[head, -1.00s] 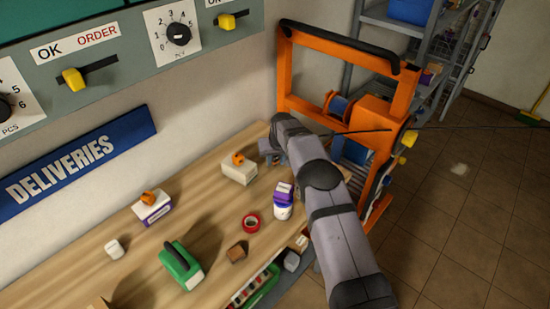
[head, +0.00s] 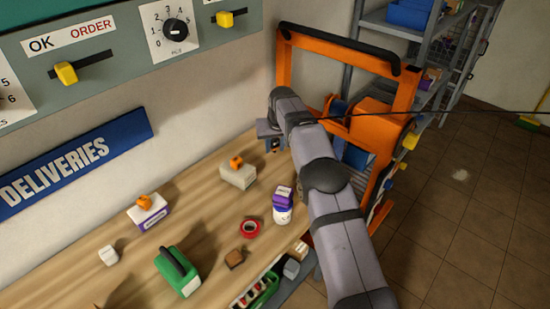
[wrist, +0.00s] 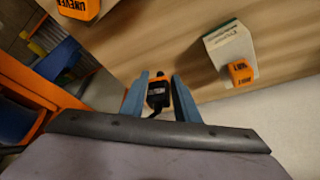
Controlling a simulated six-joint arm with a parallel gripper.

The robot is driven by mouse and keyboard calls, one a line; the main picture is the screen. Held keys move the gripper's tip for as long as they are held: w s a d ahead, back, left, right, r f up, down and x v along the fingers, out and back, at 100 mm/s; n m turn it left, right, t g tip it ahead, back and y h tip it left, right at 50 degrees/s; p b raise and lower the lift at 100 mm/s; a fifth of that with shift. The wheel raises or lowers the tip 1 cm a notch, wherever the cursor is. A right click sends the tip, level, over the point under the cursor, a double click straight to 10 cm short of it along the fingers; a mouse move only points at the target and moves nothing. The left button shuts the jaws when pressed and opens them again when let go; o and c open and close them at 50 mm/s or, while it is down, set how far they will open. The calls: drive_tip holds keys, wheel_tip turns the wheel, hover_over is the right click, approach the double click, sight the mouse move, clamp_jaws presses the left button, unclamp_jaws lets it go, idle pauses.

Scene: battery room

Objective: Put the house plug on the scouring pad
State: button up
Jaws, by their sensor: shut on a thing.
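My gripper (wrist: 158,82) has its two blue fingers shut on a small black thing with orange lettering, which looks like the house plug (wrist: 157,93). A dark cord-like part hangs at its lower end. In the head view, my gripper (head: 271,138) is at the far right end of the wooden bench, with the dark plug (head: 275,146) just showing under it. The plug appears to be above the bench top. I cannot make out a scouring pad with certainty in either view.
On the bench (head: 205,215), a pale box (head: 238,177) with an orange piece on top stands nearest my gripper. An orange frame (head: 345,45) rises at the right.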

drive_tip(key=shift+r, duration=0.9)
